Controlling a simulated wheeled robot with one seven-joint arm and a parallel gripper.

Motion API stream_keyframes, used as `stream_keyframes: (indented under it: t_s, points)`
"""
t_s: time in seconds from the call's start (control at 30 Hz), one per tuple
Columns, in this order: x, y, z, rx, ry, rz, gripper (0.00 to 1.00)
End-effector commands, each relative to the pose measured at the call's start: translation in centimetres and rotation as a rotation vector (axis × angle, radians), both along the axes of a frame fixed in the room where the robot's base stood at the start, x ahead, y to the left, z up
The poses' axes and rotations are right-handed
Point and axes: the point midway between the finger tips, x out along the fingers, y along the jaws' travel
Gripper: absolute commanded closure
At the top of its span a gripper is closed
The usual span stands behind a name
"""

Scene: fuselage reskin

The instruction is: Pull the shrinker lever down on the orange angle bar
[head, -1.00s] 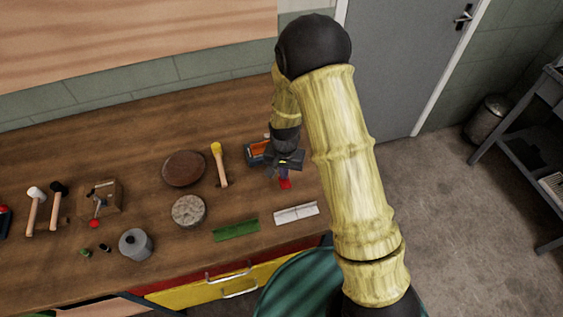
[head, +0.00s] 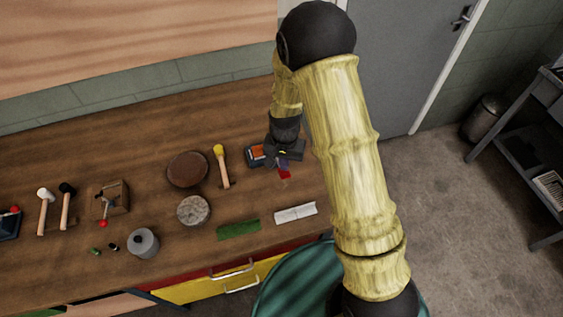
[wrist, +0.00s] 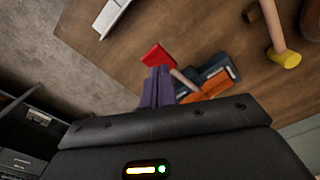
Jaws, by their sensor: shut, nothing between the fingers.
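The shrinker (head: 252,158) is a small dark blue tool at the back right of the bench, partly hidden by my gripper in the head view. The orange angle bar (head: 258,151) lies at it; both also show in the wrist view, the bar (wrist: 205,92) in front of the shrinker (wrist: 220,68). A pale rod (wrist: 184,79) and a red end piece (wrist: 157,55), apparently the lever, show near my purple fingers. The red piece (head: 284,174) is just below the fingers in the head view. My gripper (wrist: 158,84) is shut and empty; contact with the lever is unclear.
A yellow-headed mallet (head: 221,167) and brown disc (head: 187,169) lie to the left. A white angle piece (head: 296,212) and green angle piece (head: 238,230) lie near the front edge. A second tool with a red knob (head: 103,223) stands farther left.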

Motion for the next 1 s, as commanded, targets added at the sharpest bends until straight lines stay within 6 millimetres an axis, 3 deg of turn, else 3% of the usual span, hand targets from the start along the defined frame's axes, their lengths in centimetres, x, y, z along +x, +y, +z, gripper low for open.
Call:
stream_keyframes:
  t_s: [0.6,1.0]
  points:
    - [0.0,0.0,4.2,0.001,-0.001,0.0,1.0]
    - [0.0,0.0,4.3,0.0,-0.001,0.0,1.0]
